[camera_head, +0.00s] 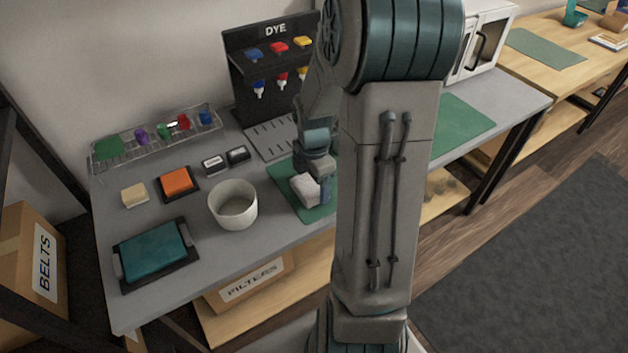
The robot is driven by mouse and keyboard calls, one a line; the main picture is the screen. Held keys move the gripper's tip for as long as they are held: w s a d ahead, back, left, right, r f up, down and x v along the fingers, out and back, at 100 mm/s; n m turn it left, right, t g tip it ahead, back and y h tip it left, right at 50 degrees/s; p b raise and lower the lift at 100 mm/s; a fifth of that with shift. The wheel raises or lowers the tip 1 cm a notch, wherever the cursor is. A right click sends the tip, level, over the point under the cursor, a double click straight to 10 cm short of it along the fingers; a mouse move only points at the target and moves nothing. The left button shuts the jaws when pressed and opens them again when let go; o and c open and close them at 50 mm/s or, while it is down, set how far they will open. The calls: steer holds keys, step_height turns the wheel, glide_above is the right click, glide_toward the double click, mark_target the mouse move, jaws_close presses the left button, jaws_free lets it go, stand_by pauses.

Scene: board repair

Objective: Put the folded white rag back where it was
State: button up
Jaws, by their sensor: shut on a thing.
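My gripper (323,189) is low over the green mat (287,178) on the grey bench, just right of the white bowl. It is shut on the folded white rag (306,190), a small pale bundle at its left side. My arm hides part of the gripper and the right part of the mat. I cannot tell whether the rag touches the mat.
A white bowl (232,204), orange pad (176,181), cream block (134,195) and teal pad (152,250) lie to the left. Behind stand a wire rack (157,149) and the dye stand (240,78). Bare bench shows along the front edge.

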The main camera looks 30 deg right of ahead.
mark_target(313, 183)
steer(key=shift+f, duration=0.15)
steer(key=o, duration=0.9)
step_height(313, 183, up, 11)
steer(key=p, duration=0.2)
steer(key=s+a+r+m+t, duration=0.1)
steer(key=s+a+r+m, duration=0.1)
steer(key=s+a+m, duration=0.4)
steer(key=s+a+r+m+t, duration=0.1)
steer(key=s+a+r+m, duration=0.2)
steer(key=m, duration=0.9)
steer(key=shift+s+a, duration=1.6)
steer(key=shift+a, duration=0.5)
